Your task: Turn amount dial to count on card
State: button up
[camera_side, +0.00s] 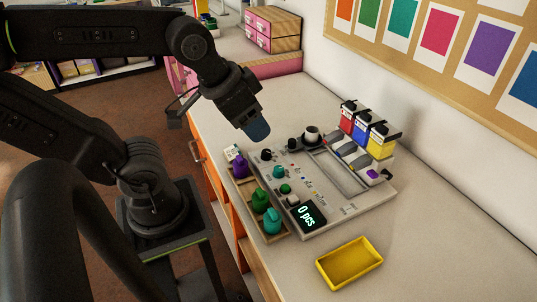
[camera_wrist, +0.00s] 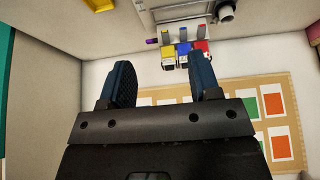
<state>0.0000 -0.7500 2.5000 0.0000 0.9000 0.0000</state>
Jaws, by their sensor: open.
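My gripper (camera_side: 257,131) hangs above the back left of the grey bead machine (camera_side: 345,215), apart from it. In the wrist view its two blue fingers (camera_wrist: 163,82) are spread, with nothing between them. The machine's panel carries a teal knob (camera_side: 278,172), a green knob (camera_side: 285,188) and black knobs (camera_side: 266,155) at the back; I cannot tell which is the amount dial. The display (camera_side: 307,215) reads "0 pcs". A small white card (camera_side: 233,152) stands at the machine's back left corner; its print is too small to read.
A wooden tray (camera_side: 269,238) along the machine's left holds purple, green and teal pieces. Red, blue and yellow hoppers (camera_side: 380,142) rise at its right. A yellow tray (camera_side: 349,263) lies in front. The counter's right front is clear.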

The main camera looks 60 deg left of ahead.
dwell(0.4)
jog(key=m+g, duration=0.3)
jog(key=g, duration=0.3)
send_over(266, 151)
notch_tip(266, 151, down, 13)
notch_tip(266, 151, down, 14)
jog(key=shift+f, duration=0.1)
jog(key=c, duration=0.9)
